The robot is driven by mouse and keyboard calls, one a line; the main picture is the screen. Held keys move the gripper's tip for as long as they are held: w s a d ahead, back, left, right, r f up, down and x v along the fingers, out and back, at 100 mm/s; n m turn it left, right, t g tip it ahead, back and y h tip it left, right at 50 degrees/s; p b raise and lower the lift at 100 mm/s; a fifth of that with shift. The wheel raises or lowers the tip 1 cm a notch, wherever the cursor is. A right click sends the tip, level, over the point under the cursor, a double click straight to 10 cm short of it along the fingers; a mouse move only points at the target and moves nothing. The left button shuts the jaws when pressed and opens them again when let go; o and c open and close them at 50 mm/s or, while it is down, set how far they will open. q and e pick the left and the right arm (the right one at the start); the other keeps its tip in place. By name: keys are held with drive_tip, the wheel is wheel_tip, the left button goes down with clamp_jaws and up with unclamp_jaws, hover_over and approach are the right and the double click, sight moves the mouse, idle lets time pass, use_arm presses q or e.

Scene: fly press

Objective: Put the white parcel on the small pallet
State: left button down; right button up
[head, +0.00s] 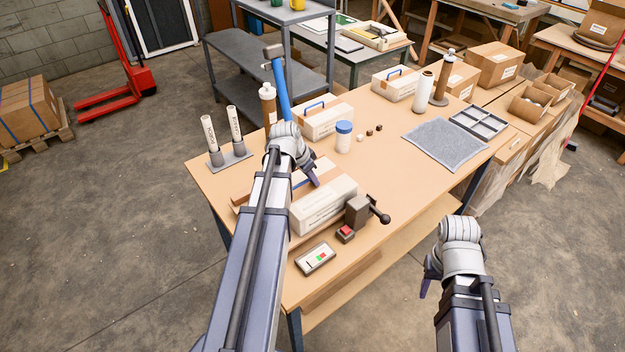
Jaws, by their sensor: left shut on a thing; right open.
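A white parcel (325,208) with printed lettering on its side is near the front of the table, under my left gripper (312,176). My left gripper is shut on it at its top, where a bit of blue handle shows; the arm hides much of the grip. A low brown wooden piece (241,202) shows left of my arm, beside the parcel; it may be the small pallet, but the arm and parcel hide most of it. I cannot tell whether the parcel rests on it. My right gripper (425,287) is open and empty, off the table's right front side.
A similar white parcel (325,122), a white jar (343,137), a blue-handled hammer (281,90) and two tubes (235,125) are behind. The table's (410,190) right middle is clear.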

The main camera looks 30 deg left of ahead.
use_arm(q)
drive_tip(key=shift+f, duration=0.1)
drive_tip(key=c, duration=0.9)
unclamp_jaws()
drive_tip(key=shift+s+r+p, duration=0.15)
drive_tip(key=shift+r+p, duration=0.35)
drive_tip(key=shift+r, duration=0.1)
drive_tip(key=p+v, duration=1)
drive_tip(key=v, duration=0.1)
